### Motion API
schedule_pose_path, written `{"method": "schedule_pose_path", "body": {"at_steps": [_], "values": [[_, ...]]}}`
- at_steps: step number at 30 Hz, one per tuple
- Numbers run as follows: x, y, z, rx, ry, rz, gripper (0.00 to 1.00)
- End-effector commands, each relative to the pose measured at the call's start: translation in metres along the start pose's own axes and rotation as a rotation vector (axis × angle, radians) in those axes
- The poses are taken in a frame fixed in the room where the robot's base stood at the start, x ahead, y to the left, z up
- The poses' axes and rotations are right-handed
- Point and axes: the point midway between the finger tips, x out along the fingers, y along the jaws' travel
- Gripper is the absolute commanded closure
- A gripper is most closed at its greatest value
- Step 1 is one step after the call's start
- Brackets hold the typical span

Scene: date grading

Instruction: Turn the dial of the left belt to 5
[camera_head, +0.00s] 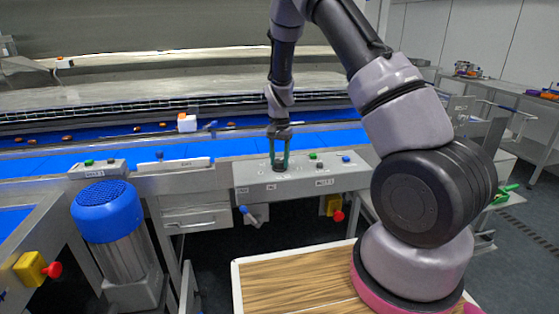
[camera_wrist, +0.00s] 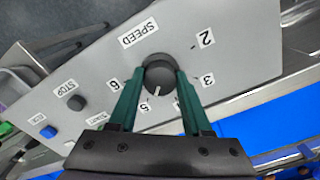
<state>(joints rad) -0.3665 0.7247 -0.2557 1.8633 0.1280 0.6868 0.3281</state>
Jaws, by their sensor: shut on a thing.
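The dial (camera_wrist: 159,76) is a round black knob with a white pointer line on a grey control panel (camera_wrist: 236,60). My gripper (camera_wrist: 163,80) is shut on it, one green finger on each side. In the wrist view the pointer line aims downward, close to the 5 label (camera_wrist: 144,107) and slightly to its 4 side. Labels 2, 3 and 6 show around the dial; the 4 is mostly hidden by a finger. In the head view my gripper (camera_head: 280,152) reaches down onto the panel (camera_head: 250,172); the dial itself is hardly visible there.
A stop button (camera_wrist: 75,102) and a blue button (camera_wrist: 47,131) sit on the same panel. Another small panel (camera_head: 98,170) stands farther left, above a blue motor (camera_head: 106,210). Blue belts (camera_head: 60,160) run behind. A blue-handled lever (camera_head: 251,216) hangs below the panel.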

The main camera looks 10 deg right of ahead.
Motion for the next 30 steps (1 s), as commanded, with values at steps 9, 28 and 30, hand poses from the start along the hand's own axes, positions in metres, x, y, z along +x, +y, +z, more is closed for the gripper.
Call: {"method": "schedule_pose_path", "body": {"at_steps": [9, 28, 30], "values": [[-0.0006, -0.0003, -0.0007, 0.082, 0.001, -0.001, 1.00], [-0.0004, -0.0003, -0.0005, 0.089, 0.001, -0.001, 0.21], [-0.0003, -0.0002, -0.0003, 0.089, 0.000, -0.001, 0.21]]}}
